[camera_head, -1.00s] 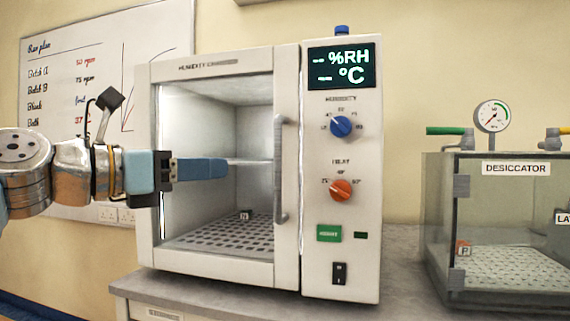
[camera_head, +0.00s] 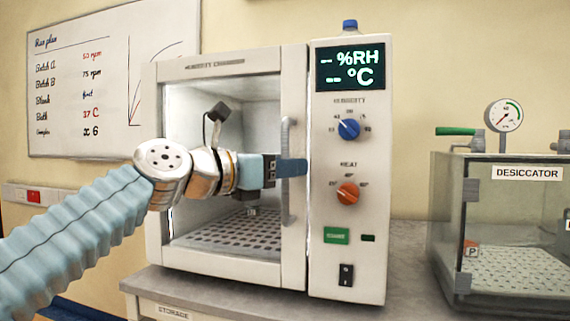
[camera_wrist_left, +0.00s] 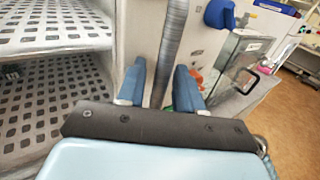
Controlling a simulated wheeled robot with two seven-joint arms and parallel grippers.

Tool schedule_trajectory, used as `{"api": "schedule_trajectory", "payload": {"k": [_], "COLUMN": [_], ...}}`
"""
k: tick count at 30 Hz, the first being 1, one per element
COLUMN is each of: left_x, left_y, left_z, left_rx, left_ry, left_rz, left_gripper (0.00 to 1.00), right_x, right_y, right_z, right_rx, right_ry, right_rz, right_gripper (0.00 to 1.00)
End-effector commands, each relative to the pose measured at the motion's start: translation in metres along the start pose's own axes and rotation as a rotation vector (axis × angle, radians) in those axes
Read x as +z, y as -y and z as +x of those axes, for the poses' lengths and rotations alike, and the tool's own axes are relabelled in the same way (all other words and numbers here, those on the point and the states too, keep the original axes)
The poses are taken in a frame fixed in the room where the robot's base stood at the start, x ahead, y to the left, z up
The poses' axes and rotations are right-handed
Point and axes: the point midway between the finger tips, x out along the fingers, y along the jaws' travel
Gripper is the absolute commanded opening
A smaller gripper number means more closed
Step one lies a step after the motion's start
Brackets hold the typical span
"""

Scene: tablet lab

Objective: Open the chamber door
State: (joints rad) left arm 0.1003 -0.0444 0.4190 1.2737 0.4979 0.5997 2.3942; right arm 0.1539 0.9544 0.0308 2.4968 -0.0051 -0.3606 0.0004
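The humidity chamber door (camera_head: 222,279), a white frame around a large window, appears closed on the front of the white chamber. Its grey vertical handle (camera_head: 286,205) runs along the door's right side. My left gripper (camera_head: 304,168) is at the handle's middle height, its blue fingers reaching to the right past it. In the left wrist view, my left gripper (camera_wrist_left: 160,84) has its two fingers apart, with the handle (camera_wrist_left: 173,45) running down between them. A gap shows on each side of the handle. My right gripper is not in view.
The chamber's control panel (camera_head: 325,270), with knobs and a display, is right of the door. A glass desiccator (camera_head: 450,200) with a gauge stands farther right on the grey bench (camera_head: 405,255). A whiteboard (camera_head: 80,90) hangs at left. Bare bench lies between chamber and desiccator.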

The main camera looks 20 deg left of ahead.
Motion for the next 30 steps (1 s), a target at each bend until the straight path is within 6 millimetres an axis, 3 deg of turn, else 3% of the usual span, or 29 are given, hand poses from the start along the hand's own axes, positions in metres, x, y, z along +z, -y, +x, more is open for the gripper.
{"api": "schedule_trajectory", "payload": {"k": [5,12,23,30], "left_x": [0.0,0.0,-0.001,-0.003], "left_y": [0.0,0.0,0.001,0.015], "left_z": [0.0,0.0,-0.002,-0.023], "left_rx": [0.0,-0.001,-0.004,-0.057], "left_ry": [0.0,0.0,-0.001,0.0], "left_rz": [0.0,0.0,0.001,0.001], "left_gripper": [0.35,0.0,0.0,0.0], "right_x": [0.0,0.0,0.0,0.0], "right_y": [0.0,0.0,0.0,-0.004], "right_z": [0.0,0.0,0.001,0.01], "right_rx": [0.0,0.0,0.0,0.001], "right_ry": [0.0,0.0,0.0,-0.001], "right_rz": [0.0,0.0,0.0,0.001], "right_gripper": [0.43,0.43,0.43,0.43]}}
